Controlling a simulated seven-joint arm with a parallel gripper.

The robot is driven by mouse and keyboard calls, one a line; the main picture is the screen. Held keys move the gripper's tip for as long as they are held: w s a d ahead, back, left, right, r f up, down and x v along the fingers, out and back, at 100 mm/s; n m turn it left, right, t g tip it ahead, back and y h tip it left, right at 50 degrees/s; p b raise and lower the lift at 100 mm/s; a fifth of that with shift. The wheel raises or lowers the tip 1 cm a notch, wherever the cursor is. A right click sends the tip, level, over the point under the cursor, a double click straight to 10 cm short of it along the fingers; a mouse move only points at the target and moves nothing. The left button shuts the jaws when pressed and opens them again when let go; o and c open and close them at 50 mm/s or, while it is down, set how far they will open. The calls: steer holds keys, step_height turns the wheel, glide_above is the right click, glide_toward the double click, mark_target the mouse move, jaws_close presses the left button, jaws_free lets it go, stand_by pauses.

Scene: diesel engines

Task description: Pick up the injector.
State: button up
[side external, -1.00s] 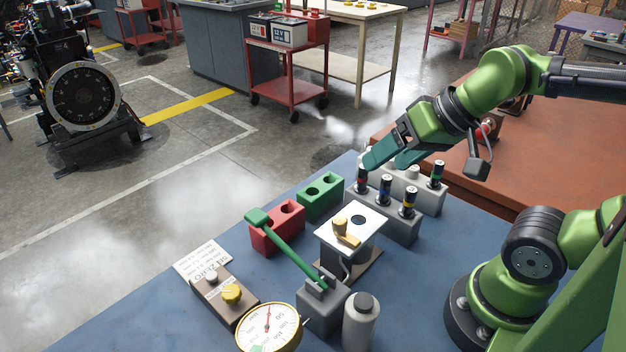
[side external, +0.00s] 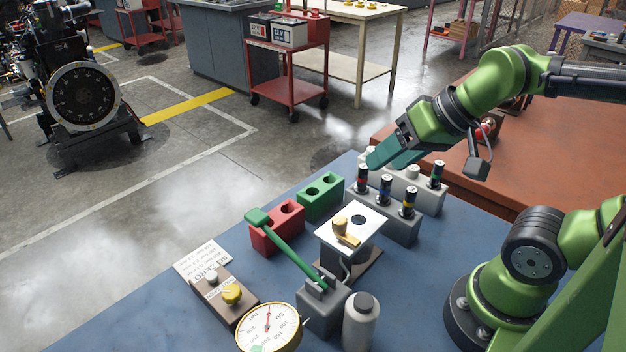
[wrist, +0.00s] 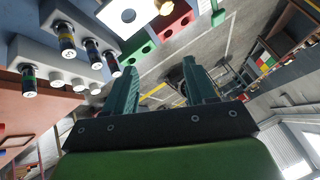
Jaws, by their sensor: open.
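Several dark injectors with silver tops and coloured bands stand upright in grey racks. The red-banded injector (side external: 362,177), blue-banded injector (side external: 385,189) and yellow-banded injector (side external: 408,202) are in the front rack (side external: 398,230). The green-banded injector (side external: 437,174) is in the rear rack (side external: 430,200). My gripper (side external: 384,163) is open and empty, above and behind the red-banded injector in the side view. In the wrist view both fingers (wrist: 160,75) are apart with nothing between them. There the red-banded injector (wrist: 113,66) is left of the fingers, beside the blue-banded one (wrist: 93,50).
A green block (side external: 320,197) and a red block (side external: 277,230) with holes stand left of the racks. A white-topped stand (side external: 365,232), a pump with a green lever (side external: 290,250), a gauge (side external: 268,328) and a grey bottle (side external: 361,325) are nearer the front.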

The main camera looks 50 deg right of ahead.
steer(key=w+d+m+h, duration=0.1)
steer(key=w+d+m, duration=0.1)
steer(key=d, duration=0.3)
steer(key=m+g+h, duration=0.1)
steer(key=m+g, duration=0.4)
steer(key=m, duration=2)
glide_above(440, 163)
steer(key=s, duration=0.1)
steer(key=m, duration=0.5)
steer(key=shift+g, duration=0.4)
steer(key=f, duration=0.5)
steer(key=w+f, duration=0.1)
steer(key=f, duration=1)
steer(key=shift+w, duration=0.15)
jaws_close()
